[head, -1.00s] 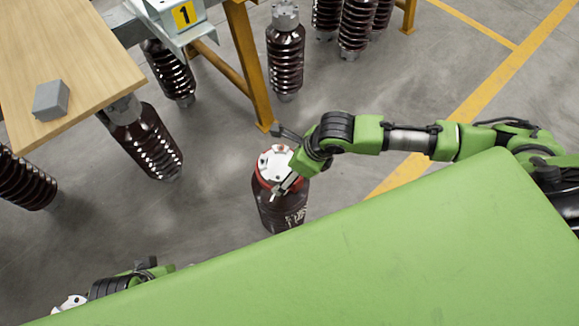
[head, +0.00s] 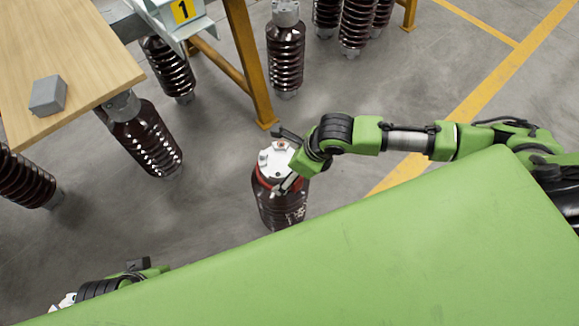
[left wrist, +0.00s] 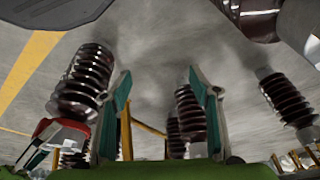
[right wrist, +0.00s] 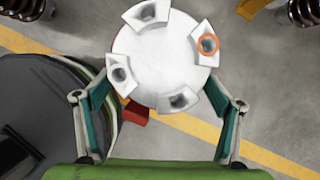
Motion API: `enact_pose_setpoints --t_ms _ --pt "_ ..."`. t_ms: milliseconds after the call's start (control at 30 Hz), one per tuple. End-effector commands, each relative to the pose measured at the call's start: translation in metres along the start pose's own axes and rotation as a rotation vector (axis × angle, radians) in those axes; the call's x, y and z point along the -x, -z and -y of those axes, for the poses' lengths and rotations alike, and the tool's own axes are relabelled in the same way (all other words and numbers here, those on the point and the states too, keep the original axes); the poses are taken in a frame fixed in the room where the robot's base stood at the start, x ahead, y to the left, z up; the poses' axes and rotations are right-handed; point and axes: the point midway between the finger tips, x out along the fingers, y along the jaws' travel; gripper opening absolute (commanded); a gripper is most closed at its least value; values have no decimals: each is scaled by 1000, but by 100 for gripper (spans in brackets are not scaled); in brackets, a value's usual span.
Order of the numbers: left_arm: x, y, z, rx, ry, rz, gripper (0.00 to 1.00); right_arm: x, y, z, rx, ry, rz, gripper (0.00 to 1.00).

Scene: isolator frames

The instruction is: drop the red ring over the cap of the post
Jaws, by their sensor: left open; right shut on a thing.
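The post (head: 280,208) is a dark brown ribbed insulator standing on the floor, with a white cap (head: 275,160) on top. The red ring (head: 261,180) sits around the lower part of the cap. The left wrist view shows the ring (left wrist: 48,127) around the cap's base. My left gripper (left wrist: 158,85) is open and empty, away from the post.
A wooden table (head: 80,60) with a grey block (head: 48,95) is at upper left. Several other brown insulators (head: 285,55) stand around. The floor right of the post is clear, with yellow lines.

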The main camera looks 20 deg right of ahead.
Motion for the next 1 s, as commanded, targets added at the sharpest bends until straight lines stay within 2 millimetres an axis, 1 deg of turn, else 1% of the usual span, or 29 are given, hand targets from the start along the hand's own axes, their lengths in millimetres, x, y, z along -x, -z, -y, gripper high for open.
enact_pose_setpoints --t_ms 400,1000 --pt "11 3 1 0 2 -17 56 -8 4 0 0 0 0 64" --pt "1 -1 1 0 2 -10 56 -22 9 0 0 0 1 64"
